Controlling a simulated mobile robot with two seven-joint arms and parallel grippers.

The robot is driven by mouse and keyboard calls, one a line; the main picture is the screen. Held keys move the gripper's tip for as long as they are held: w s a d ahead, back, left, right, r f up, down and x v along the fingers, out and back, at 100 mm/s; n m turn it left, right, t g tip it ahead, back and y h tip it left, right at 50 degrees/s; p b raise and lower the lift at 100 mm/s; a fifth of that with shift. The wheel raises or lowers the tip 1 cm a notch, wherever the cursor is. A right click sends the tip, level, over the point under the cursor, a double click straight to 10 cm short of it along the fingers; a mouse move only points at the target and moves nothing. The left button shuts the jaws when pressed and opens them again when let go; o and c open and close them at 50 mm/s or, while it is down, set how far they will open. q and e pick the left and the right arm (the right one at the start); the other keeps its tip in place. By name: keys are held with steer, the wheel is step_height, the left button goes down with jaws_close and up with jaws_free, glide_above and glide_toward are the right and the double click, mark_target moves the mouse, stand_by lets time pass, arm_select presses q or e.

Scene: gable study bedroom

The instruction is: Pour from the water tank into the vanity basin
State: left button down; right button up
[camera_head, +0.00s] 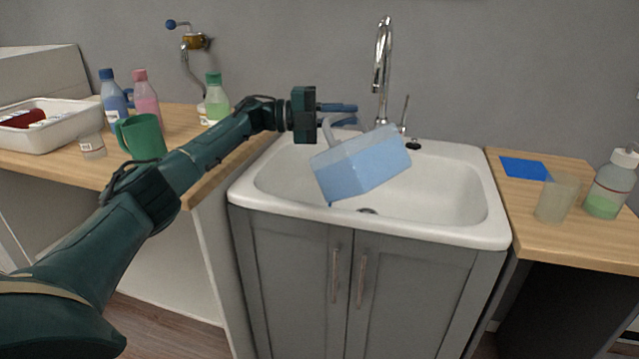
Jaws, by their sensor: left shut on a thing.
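The light-blue water tank (362,165) is held tilted over the white vanity basin (455,185). Its lower left corner points down, with a small darker blue spot at that corner. My left gripper (342,112) is at the tank's upper left, shut on its pale handle. The basin's drain (368,211) shows just below the tank. I cannot make out a stream of water or a water level in the basin. My right gripper is not in view.
A chrome faucet (382,70) rises behind the basin. The left counter holds a green mug (142,137), several bottles, a small jar and a white tray (62,133). The right counter has a blue sheet (524,168), a cup (557,198) and a bottle (610,187).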

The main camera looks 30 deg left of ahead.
arm_select(q)
steer(key=shift+a, duration=0.2)
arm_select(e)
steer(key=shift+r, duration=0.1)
arm_select(q)
steer(key=shift+w+a+n+h+b, duration=0.15)
steer(key=shift+a+n+h+b, duration=0.25)
steer(key=shift+b, duration=0.3)
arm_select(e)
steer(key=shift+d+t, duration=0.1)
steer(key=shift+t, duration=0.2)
arm_select(q)
steer(key=shift+a+t, duration=0.1)
steer(key=shift+t, duration=0.2)
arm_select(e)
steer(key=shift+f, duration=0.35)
arm_select(q)
steer(key=shift+w+a+r+n+b, duration=0.1)
steer(key=shift+a+n+b, duration=0.1)
steer(key=shift+n+b, duration=0.2)
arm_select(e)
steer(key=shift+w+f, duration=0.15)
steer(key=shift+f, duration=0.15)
